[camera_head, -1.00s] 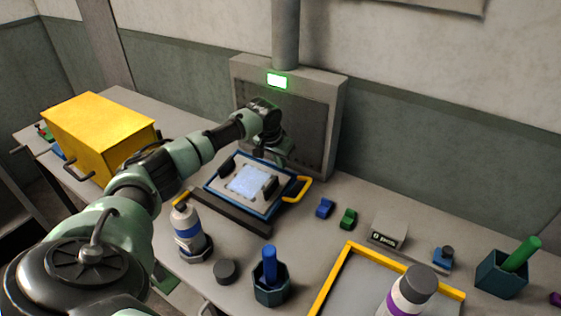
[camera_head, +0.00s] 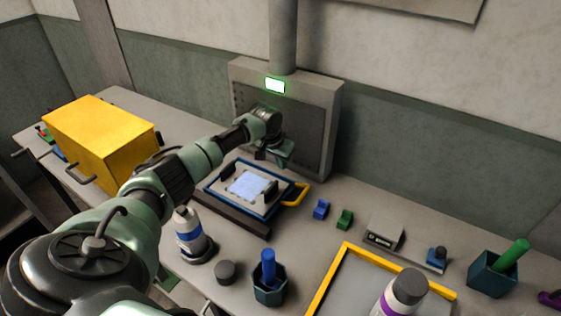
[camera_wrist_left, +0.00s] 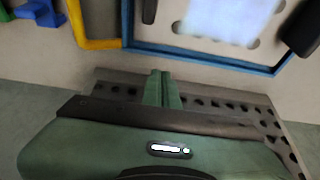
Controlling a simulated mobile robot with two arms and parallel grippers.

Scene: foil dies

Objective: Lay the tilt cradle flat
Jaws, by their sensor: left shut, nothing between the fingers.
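The tilt cradle is a blue-framed tray (camera_head: 212,187) with a pale plate, a light blue sheet and two dark blocks on it. A yellow handle (camera_head: 297,195) sits on its right side. It lies flat or nearly flat on the table behind a dark bar; a slight tilt is hard to rule out. My left gripper (camera_head: 277,156) is above the cradle's back edge, in front of the grey panel. The left wrist view shows its fingers (camera_wrist_left: 163,90) shut and empty, apart from the blue frame (camera_wrist_left: 200,54). My right gripper is not in view.
The grey backing panel (camera_head: 318,115) stands close behind my left gripper. A yellow box (camera_head: 100,130) is at the left. A white bottle (camera_head: 190,238), a dark pot (camera_head: 270,291), blue and green clips (camera_head: 321,209) and a yellow-edged tray (camera_head: 327,279) stand in front and right.

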